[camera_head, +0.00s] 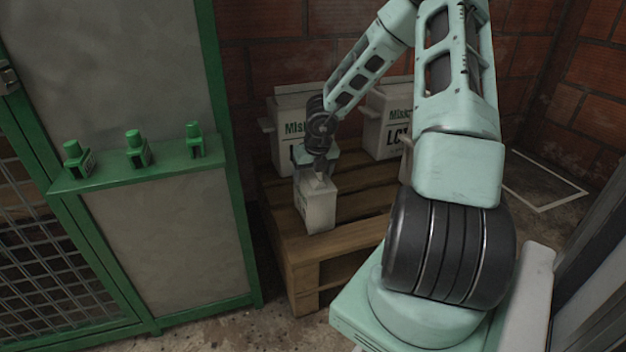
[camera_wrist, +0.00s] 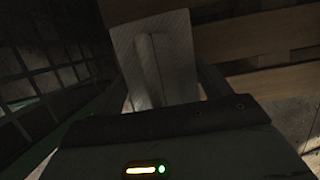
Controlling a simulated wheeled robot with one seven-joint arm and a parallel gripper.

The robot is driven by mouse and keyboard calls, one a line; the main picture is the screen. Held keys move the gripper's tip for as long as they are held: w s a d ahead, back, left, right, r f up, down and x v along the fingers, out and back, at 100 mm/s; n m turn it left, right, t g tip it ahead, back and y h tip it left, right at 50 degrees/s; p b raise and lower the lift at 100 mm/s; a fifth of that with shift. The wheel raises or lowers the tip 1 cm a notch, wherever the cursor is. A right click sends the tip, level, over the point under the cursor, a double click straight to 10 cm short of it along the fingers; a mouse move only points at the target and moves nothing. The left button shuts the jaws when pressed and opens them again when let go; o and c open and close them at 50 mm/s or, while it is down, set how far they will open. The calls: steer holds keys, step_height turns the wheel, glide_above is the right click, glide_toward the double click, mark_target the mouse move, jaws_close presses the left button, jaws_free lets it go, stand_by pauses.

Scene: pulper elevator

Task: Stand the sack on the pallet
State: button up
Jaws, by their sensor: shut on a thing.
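A small pale sack (camera_head: 317,207) is upright at the front left corner of the wooden pallet (camera_head: 350,208). My gripper (camera_head: 318,170) is above it and shut on its top. Whether the sack's base touches the boards or hangs just above them I cannot tell. In the wrist view the sack (camera_wrist: 155,60) shows as a pale, ridged face between the fingers, with pallet boards (camera_wrist: 270,38) beyond it.
Two larger white sacks with printed lettering, one at the back left (camera_head: 293,122) and one at the back right (camera_head: 388,125), stand on the pallet. Brick walls close the back.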

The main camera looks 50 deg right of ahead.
steer(key=shift+r, duration=0.1)
steer(key=o, duration=2)
steer(key=shift+o, duration=0.2)
steer(key=p+v, duration=0.8)
steer(key=v, duration=0.4)
